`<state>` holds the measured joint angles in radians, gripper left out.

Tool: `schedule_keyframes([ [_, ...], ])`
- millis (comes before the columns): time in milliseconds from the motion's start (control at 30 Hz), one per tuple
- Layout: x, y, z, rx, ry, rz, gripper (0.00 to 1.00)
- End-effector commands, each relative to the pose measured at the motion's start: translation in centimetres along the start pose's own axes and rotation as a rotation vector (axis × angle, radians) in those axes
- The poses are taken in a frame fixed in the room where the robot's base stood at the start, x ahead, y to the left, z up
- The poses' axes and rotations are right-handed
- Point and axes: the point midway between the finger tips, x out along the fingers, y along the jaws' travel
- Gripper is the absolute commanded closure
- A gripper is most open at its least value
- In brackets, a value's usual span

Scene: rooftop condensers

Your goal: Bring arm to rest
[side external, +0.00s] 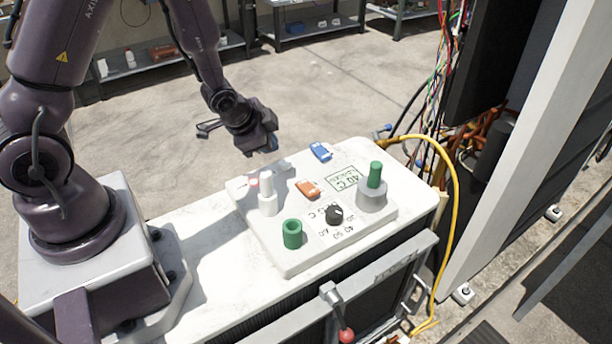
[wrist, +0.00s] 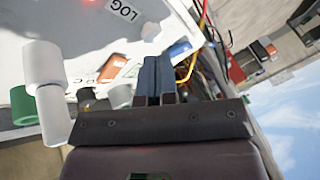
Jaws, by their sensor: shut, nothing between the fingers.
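My gripper (side external: 268,146) hangs above the back edge of the white panel in the side view, clear of everything on it. In the wrist view its two dark fingers (wrist: 156,80) are together with nothing between them. The white panel (side external: 285,262) lies on top of the pale unit. It bears a white cylinder (side external: 267,195), a green cylinder (side external: 292,235), a green peg (side external: 375,174) in a grey round base (side external: 371,197), an orange piece (side external: 308,189), a blue piece (side external: 320,152) and a black dial (side external: 333,214).
A yellow cable (side external: 457,210) loops past the panel's right side near an open cabinet with loose wires (side external: 440,85). A red-knobbed lever (side external: 346,335) is at the front. Shelves (side external: 140,75) stand far behind. The air around my gripper is free.

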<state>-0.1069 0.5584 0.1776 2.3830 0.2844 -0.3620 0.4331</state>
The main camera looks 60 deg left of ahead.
Motion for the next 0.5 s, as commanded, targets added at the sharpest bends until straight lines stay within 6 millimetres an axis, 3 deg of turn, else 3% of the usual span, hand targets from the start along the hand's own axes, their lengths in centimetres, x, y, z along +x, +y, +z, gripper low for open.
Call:
schedule_keyframes([
  [167, -4.2, 0.7, 0.5, -0.190, -0.171, 0.060, 1.00],
  [500, -17.6, 3.0, -1.4, -0.484, -0.302, 0.139, 1.00],
])
